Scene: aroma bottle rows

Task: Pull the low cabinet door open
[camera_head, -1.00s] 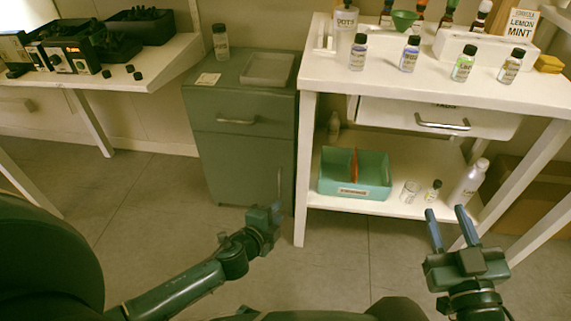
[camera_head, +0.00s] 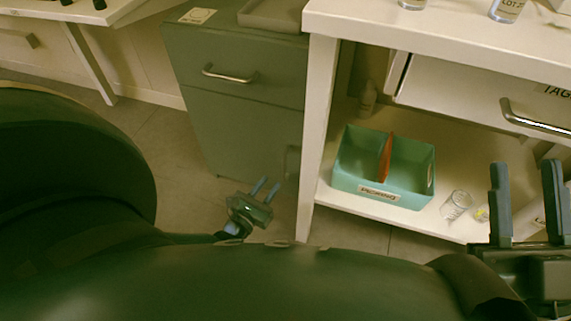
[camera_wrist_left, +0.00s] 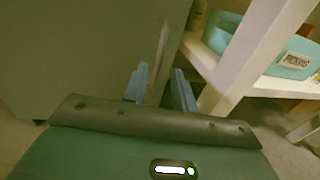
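The low grey-green cabinet (camera_head: 222,125) stands left of the white table, with a drawer above and a shut door below. The door's upright handle (camera_head: 291,163) is near the door's right edge; it also shows in the left wrist view (camera_wrist_left: 164,45). My left gripper (camera_head: 266,188) is open and empty, low in front of the door and just below the handle. In the left wrist view its two fingers (camera_wrist_left: 160,85) point at the door, with the handle ahead and apart from them. My right gripper (camera_head: 527,195) is open and empty in front of the white table.
The white table's front leg (camera_head: 314,140) stands close to the right of the cabinet door. A teal divided box (camera_head: 349,158) and a clear glass (camera_head: 457,204) are on its lower shelf. The drawer handle (camera_head: 229,76) is above the door. Floor left of the cabinet is clear.

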